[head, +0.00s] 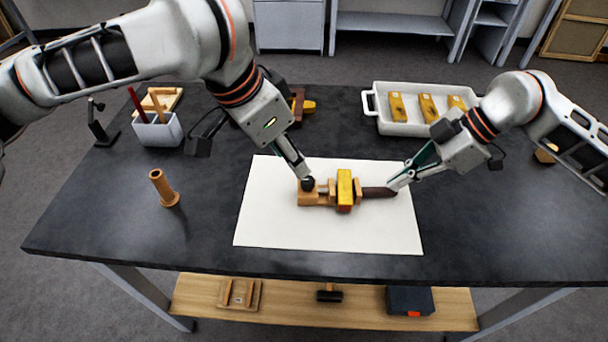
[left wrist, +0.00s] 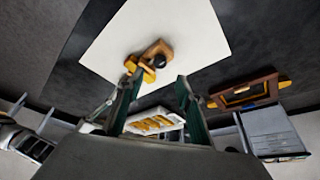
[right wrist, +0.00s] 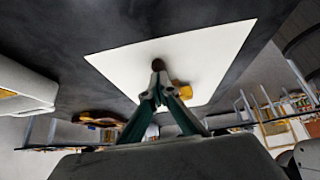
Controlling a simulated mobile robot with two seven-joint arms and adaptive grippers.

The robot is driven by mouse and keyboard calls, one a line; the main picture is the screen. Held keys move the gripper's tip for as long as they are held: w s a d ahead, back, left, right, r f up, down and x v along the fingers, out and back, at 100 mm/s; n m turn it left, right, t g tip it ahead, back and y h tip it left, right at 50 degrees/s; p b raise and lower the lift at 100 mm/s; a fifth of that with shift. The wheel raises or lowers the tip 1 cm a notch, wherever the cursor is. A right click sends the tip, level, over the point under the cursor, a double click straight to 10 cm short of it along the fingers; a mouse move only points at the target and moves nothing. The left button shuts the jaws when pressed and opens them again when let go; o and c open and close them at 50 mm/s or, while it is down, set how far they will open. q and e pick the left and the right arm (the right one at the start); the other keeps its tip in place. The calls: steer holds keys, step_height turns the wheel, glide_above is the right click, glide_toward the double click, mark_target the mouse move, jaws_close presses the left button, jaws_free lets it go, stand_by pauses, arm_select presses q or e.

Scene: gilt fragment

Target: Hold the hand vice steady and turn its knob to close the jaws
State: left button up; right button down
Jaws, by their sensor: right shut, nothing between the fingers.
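The wooden hand vice (head: 320,197) lies on a white sheet (head: 275,228) with a yellow piece (head: 344,190) across its jaws. Its black knob (head: 307,184) is at the left end, and its dark brown handle (head: 376,192) points right. My left gripper (head: 306,175) is at the knob. In the left wrist view its fingers (left wrist: 158,80) are apart, with the knob (left wrist: 157,61) ahead of the gap. My right gripper (head: 394,186) is shut and empty at the handle's right end. In the right wrist view its closed tips (right wrist: 158,72) overlap the handle end (right wrist: 158,64); contact is unclear.
A white tray (head: 407,129) with several yellow pieces stands at the back right. A white holder (head: 157,132) and an upright wooden peg (head: 163,188) are on the left. The dark tabletop (head: 120,220) is clear at the front. A lower shelf (head: 360,312) holds tools.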

mark_target(306, 180)
arm_select(q)
steer(key=x, duration=0.8)
steer(key=shift+w+d+f, duration=0.1)
steer(key=shift+f, duration=0.3)
jaws_close()
